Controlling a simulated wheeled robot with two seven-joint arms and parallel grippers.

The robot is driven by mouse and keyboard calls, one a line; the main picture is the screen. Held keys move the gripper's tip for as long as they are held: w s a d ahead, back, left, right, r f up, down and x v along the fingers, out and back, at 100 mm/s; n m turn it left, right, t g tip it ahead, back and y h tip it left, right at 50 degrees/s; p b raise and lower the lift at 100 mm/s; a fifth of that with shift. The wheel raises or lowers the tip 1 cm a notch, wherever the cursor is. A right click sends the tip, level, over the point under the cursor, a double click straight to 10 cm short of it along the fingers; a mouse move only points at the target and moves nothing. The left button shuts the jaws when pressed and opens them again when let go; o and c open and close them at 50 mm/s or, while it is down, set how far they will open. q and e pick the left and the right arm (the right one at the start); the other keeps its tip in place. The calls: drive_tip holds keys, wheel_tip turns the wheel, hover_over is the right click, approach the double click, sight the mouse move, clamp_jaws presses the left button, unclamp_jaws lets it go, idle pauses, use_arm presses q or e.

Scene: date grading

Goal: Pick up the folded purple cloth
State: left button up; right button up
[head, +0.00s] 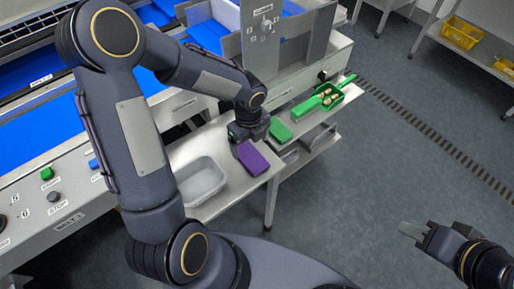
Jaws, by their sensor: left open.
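The folded purple cloth (252,159) lies flat on the metal side table (217,205), near its right edge. My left arm reaches over from the left, and my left gripper (238,138) is just behind the cloth's far left end. It is open, though its fingers are mostly hidden by the wrist. I cannot tell whether it touches the cloth. My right gripper (411,233) is at the lower right over open floor, far from the cloth. Its fingers point left, and their gap is not clear.
A clear plastic tub (200,181) sits left of the cloth. The conveyor machine's control panel (52,206) stands at left. The floor (345,180) to the right is clear.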

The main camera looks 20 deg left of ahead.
sight(251, 156)
use_arm(q)
wheel_tip(251, 156, down, 7)
drive_tip(key=c, duration=1.1)
